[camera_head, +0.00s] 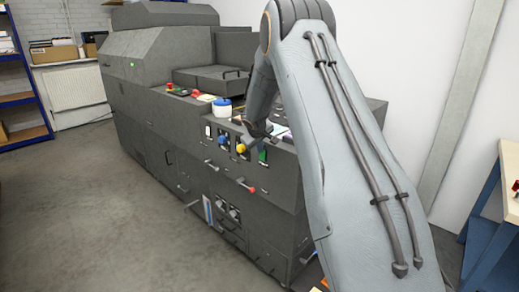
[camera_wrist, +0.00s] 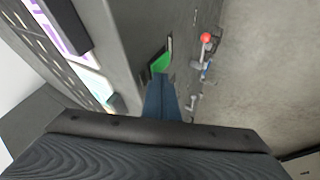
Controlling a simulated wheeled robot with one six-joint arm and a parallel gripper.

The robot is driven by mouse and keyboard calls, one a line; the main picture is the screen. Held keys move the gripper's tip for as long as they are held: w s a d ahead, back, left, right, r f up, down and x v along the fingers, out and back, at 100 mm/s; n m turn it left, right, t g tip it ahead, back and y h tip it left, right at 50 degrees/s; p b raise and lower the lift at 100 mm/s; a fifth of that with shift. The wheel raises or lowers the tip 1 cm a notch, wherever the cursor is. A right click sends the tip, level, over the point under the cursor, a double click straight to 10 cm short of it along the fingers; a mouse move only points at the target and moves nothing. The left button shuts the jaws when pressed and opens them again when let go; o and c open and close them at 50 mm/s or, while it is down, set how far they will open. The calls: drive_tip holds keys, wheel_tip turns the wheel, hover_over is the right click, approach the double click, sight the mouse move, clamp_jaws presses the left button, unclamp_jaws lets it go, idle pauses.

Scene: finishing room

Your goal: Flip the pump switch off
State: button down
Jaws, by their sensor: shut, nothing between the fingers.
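A green switch (camera_head: 263,155) in a dark frame sits on the front panel of the grey machine (camera_head: 165,125). It also shows in the wrist view (camera_wrist: 160,62), just beyond my fingertips. No label reading "pump" is legible, so I cannot confirm that this is the pump switch. My gripper (camera_wrist: 160,79) is shut and empty, its bluish fingers pointing at the green switch and overlapping its lower edge in the picture. I cannot tell whether they touch it. In the head view my gripper (camera_head: 258,132) is dark and partly hidden by my arm, close to the panel.
A yellow knob (camera_head: 241,148), a blue knob (camera_head: 222,140) and a white switch (camera_head: 208,131) are left of the green switch. A red-tipped lever (camera_wrist: 205,38) juts out nearby. A blue-lidded tub (camera_head: 222,107) stands on the machine. The floor (camera_head: 75,210) at left is clear.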

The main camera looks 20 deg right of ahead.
drive_tip(key=shift+a, duration=0.15)
drive_tip(key=a+b+v, duration=0.1)
drive_tip(key=b+v, duration=0.3)
drive_tip(key=v, duration=0.8)
drive_tip(key=shift+w+b, duration=0.2)
drive_tip(key=shift+b, duration=0.1)
drive_tip(key=s+a+f+m+g+y, duration=0.1)
drive_tip(key=s+a+f, duration=0.3)
drive_tip(key=s, duration=0.9)
drive_tip(key=s+a+f+m+g+y, duration=0.1)
drive_tip(key=s+a+f+g, duration=0.2)
drive_tip(key=s+a, duration=0.4)
drive_tip(key=s+a+f+m+g+y, duration=0.1)
drive_tip(key=s+a+f, duration=0.4)
drive_tip(key=s, duration=1.5)
drive_tip(key=shift+s+a+g+y, duration=0.3)
drive_tip(key=shift+a+g+y, duration=0.1)
drive_tip(key=shift+a+g, duration=0.25)
